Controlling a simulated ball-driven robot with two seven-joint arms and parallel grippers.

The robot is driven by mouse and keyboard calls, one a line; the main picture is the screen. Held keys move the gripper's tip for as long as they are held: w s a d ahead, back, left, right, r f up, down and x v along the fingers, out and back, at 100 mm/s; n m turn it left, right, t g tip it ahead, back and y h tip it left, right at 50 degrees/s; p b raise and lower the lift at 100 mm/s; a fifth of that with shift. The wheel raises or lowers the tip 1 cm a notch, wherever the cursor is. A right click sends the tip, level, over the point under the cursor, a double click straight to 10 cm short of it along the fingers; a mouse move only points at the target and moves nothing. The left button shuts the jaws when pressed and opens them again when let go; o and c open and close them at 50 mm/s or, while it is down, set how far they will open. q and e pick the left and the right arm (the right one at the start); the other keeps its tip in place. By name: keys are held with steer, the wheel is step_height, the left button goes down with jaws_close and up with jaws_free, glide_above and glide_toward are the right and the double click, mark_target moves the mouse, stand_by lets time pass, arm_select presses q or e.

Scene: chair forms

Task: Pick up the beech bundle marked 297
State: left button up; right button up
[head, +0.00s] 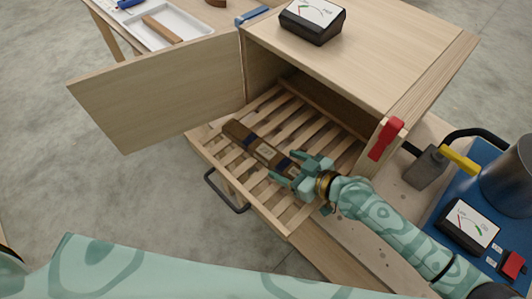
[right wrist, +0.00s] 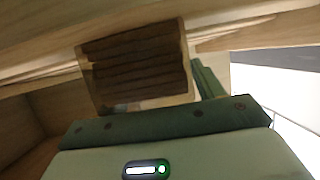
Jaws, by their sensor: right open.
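A brown bundle of wood strips (head: 240,134) with dark bands and a pale label lies on the pulled-out slatted rack (head: 217,147) of the wooden cabinet. The label's number is too small to read. My right gripper (head: 289,172) is open at the bundle's near right end, its fingers close to that end; whether they touch it is unclear. In the right wrist view the bundle's stacked strips (right wrist: 135,68) show ahead of the gripper, with one green finger (right wrist: 209,80) beside them. My left gripper is out of view; only my left arm shows.
The cabinet's door (head: 160,95) stands open at left. A meter (head: 312,20) sits on the cabinet top. A red clamp (head: 385,139) is by the right side. A blue mat (head: 432,218) with another meter (head: 469,223) lies at right. A white tray (head: 175,27) is behind.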

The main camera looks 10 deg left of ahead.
steer(key=shift+w+a+f, duration=0.1)
steer(key=shift+a+f, duration=0.05)
steer(key=shift+a, duration=0.05)
steer(key=c, duration=1.3)
steer(key=shift+o, duration=0.2)
